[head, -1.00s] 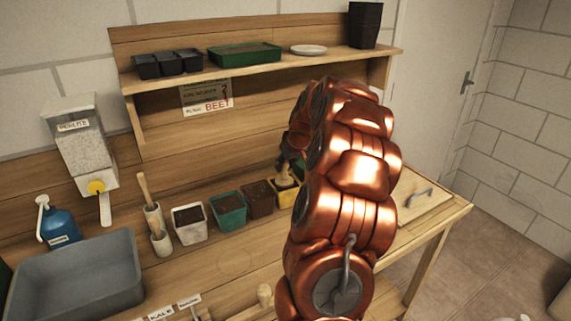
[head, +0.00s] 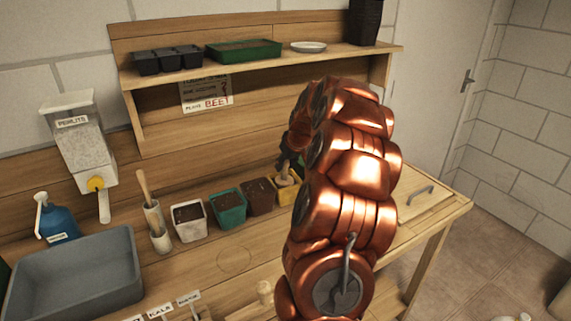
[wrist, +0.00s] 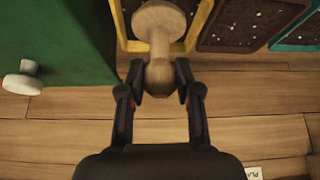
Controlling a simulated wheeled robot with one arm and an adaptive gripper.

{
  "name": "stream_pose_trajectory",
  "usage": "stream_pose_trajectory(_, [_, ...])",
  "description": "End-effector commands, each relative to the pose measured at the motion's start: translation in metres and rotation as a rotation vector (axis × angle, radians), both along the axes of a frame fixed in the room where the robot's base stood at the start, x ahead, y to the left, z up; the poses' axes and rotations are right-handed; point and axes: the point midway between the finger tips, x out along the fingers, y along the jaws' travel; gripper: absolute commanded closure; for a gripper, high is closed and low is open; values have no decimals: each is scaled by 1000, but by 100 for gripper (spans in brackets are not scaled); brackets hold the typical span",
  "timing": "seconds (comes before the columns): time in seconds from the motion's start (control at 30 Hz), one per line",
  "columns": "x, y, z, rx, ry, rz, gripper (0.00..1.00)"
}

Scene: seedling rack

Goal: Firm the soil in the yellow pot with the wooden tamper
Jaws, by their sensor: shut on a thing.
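My gripper (wrist: 158,82) is shut on the wooden tamper (wrist: 159,30), holding it by its rounded end. The tamper's wide pale disc is over the dark soil of the yellow pot (wrist: 204,22), within its rim. I cannot tell whether the disc touches the soil. In the head view, the yellow pot (head: 291,196) stands at the right end of the pot row, partly hidden by my arm. The tamper (head: 286,177) and my gripper (head: 287,160) are just above it.
A brown pot (head: 260,196) and a green pot (head: 229,208) stand close beside the yellow pot. A white pot (head: 189,220) is further left. A green object (wrist: 60,60) with a pale knob (wrist: 22,80) is near my gripper. A shelf (head: 260,60) runs above.

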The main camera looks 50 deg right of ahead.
Motion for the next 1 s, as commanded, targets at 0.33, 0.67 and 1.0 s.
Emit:
stream_pose_trajectory(0.33, [0, 0, -1, 2, 3, 0, 94])
stream_pose_trajectory(0.67, [0, 0, 11, 0, 0, 1, 94])
stream_pose_trajectory(1.0, [0, 0, 30, 1, 2, 1, 94])
